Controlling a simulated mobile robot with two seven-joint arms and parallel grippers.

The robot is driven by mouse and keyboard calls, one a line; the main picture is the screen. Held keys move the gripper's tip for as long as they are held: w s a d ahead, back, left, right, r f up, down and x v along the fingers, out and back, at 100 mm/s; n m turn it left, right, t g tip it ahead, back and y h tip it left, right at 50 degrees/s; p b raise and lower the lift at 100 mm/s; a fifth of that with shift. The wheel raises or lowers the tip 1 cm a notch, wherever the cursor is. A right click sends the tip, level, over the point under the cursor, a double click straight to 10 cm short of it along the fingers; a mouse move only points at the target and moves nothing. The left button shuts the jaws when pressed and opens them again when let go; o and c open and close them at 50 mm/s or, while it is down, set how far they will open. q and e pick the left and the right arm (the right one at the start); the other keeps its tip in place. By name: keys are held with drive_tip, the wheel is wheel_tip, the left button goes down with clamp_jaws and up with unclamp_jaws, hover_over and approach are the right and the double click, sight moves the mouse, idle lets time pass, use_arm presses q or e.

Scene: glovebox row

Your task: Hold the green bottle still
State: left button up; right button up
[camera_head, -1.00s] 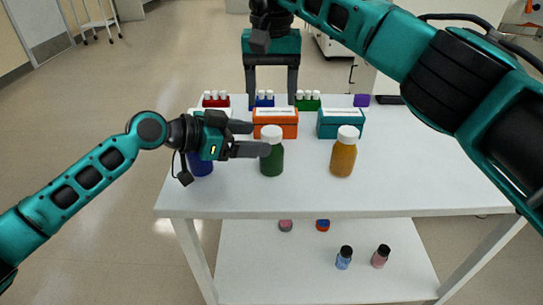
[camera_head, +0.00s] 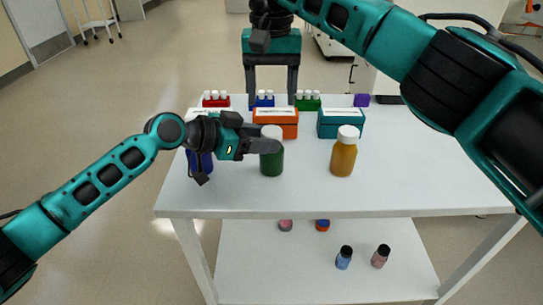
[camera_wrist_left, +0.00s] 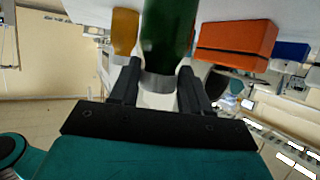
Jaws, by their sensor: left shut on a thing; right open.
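The green bottle (camera_head: 272,160) with a white cap stands upright on the white table, left of the yellow-brown bottle. My left gripper (camera_head: 268,146) comes in from the left and is shut on the green bottle near its upper part. In the left wrist view the green bottle (camera_wrist_left: 168,35) sits between the two dark fingers (camera_wrist_left: 160,88), with its neck end toward the palm. My right gripper (camera_head: 272,78) is open and empty, pointing down above the back of the table, behind the boxes.
The yellow-brown bottle (camera_head: 343,155) stands to the right. A blue bottle (camera_head: 199,164) is partly hidden behind my left arm. Orange (camera_head: 288,126) and teal (camera_head: 341,124) boxes and vial racks (camera_head: 308,101) stand behind. The front right of the tabletop (camera_head: 420,180) is clear.

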use_arm(q)
clamp_jaws()
drive_tip(key=o, duration=0.7)
unclamp_jaws()
drive_tip(key=shift+c, duration=0.2)
drive_tip(key=shift+o, duration=0.3)
drive_tip(key=shift+a, duration=0.1)
